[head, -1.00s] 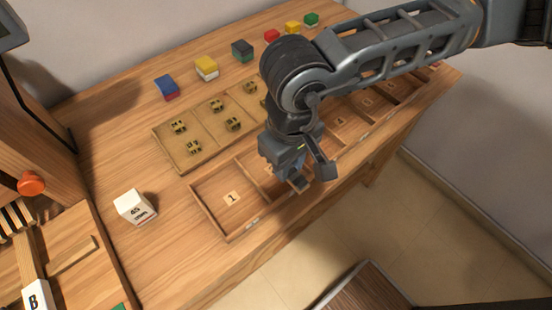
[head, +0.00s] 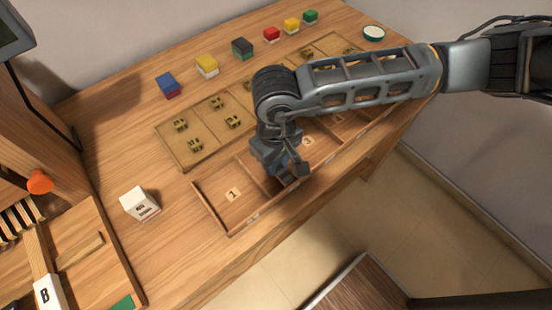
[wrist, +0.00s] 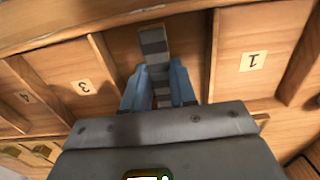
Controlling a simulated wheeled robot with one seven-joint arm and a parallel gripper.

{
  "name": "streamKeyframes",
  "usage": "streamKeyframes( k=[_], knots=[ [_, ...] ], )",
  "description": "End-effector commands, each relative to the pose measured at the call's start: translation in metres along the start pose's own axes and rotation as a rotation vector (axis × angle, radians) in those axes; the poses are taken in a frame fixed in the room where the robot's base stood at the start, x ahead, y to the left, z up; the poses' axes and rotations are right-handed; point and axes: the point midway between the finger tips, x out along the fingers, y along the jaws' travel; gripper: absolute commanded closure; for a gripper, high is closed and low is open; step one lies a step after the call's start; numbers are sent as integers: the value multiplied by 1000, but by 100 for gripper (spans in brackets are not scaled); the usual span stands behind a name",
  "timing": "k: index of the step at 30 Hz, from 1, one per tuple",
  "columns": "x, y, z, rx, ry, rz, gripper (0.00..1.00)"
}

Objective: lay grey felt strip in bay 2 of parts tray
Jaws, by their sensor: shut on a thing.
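The wooden parts tray (head: 211,208) lies along the front edge of the bench, with numbered bays. My gripper (head: 291,174) is at bay 2, between bay 1 and bay 3, pointing down. In the wrist view, its two bluish fingers (wrist: 157,84) are shut on the grey felt strip (wrist: 154,42), which has darker bands and sticks out past the fingertips. The strip is over or in bay 2, between the dividers; whether it touches the floor I cannot tell. The bay's number is hidden. In the head view the strip is hidden by my gripper.
A board with small brass pieces (head: 188,154) lies just behind the tray. A white box (head: 139,204) stands to the left. Several coloured blocks (head: 207,66) line the back. A round dish (head: 373,33) is at the far right. Bay 1 looks empty.

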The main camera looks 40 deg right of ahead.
Motion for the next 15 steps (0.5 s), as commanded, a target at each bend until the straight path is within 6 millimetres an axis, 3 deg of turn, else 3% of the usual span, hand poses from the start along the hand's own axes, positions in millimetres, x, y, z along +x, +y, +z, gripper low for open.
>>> streamKeyframes(
  k=[5,6,13,15],
  knots=[
    [4,0,0,-1,0,0,100],
    [2,0,0,0,0,-1,71],
    [2,0,0,0,0,-1,49],
    [2,0,0,0,0,0,48]
  ],
)
